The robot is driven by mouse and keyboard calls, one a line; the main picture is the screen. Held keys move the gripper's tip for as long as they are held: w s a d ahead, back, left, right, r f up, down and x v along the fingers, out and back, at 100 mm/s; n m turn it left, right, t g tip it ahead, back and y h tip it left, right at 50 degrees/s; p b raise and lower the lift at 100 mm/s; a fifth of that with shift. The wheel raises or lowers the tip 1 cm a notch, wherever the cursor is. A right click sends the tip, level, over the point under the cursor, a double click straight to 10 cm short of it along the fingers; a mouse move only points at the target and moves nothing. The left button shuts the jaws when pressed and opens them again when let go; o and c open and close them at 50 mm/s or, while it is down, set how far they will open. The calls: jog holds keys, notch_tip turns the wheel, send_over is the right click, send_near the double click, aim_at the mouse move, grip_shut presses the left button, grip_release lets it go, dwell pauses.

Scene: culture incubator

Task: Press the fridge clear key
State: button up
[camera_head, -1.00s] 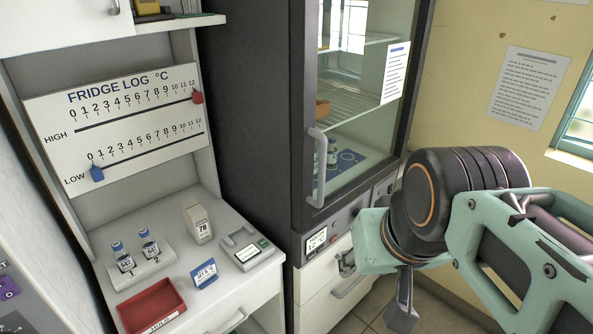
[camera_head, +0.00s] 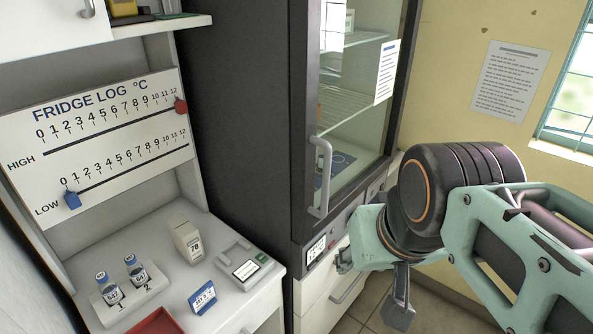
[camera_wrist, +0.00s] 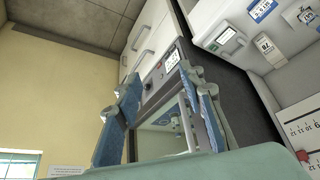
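The fridge (camera_head: 299,120) is a dark cabinet with a glass door and a grey vertical handle (camera_head: 321,177). Its panel below the door carries a small white display (camera_head: 316,249); the display also shows in the wrist view (camera_wrist: 172,59). Small reddish marks sit beside the display, too small to read, so I cannot tell which key is clear. My gripper (camera_head: 372,284) is in front of the fridge's lower right, apart from the panel. In the wrist view its two blue fingers (camera_wrist: 158,84) are spread with nothing between them, framing the panel and door.
Left of the fridge, a counter holds two labelled vials (camera_head: 136,271), a carton (camera_head: 187,242), a grey device (camera_head: 245,269), a blue-framed sign (camera_head: 203,298) and a red tray (camera_head: 155,324). The fridge log board (camera_head: 98,143) hangs above. White drawers (camera_head: 318,296) are under the panel.

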jog(key=shift+d, duration=0.1)
jog(key=shift+s, duration=0.1)
jog(key=shift+c, duration=1)
grip_shut()
